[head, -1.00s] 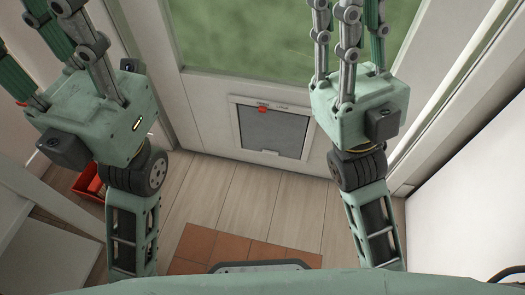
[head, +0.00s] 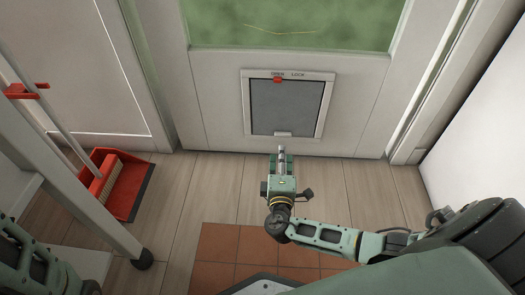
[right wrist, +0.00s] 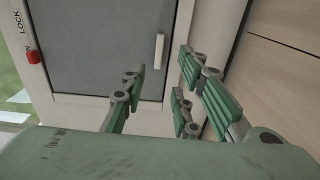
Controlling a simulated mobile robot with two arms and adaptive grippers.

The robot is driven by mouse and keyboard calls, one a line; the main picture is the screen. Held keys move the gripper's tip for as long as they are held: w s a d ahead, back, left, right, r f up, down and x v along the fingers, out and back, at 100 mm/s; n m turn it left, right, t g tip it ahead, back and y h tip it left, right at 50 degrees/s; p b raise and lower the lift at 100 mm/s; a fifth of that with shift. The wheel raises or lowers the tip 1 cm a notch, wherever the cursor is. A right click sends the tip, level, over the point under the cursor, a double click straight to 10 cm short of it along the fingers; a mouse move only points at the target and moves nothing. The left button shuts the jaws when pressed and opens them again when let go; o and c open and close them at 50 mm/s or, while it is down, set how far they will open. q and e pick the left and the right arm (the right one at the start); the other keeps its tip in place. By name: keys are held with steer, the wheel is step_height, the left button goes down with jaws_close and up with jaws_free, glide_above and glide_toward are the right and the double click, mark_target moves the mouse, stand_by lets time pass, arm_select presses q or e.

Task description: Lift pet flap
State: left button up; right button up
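The pet flap (head: 288,106) is a grey panel in a white frame low in the door. It looks flat in its frame. A pale tab (head: 283,134) is at its bottom edge; it also shows in the right wrist view (right wrist: 159,52). A red slider (head: 277,79) sits by the word OPEN at the top of the frame. My right gripper (head: 281,150) is just below the tab in the head view. In the right wrist view its fingers (right wrist: 158,75) are spread and empty, apart from the tab. Only part of my left arm shows at lower left.
A red dustpan (head: 128,190) with a brush stands on the floor at left, beside a white table leg (head: 75,190). A terracotta tile patch (head: 225,243) lies on the wood floor. A white wall (head: 480,130) bounds the right.

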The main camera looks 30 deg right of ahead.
steer(key=b+x, duration=0.4)
steer(key=x, duration=0.3)
steer(key=shift+w+d+r, duration=0.1)
steer(key=shift+w+d, duration=0.1)
steer(key=shift+d, duration=0.2)
jaws_close()
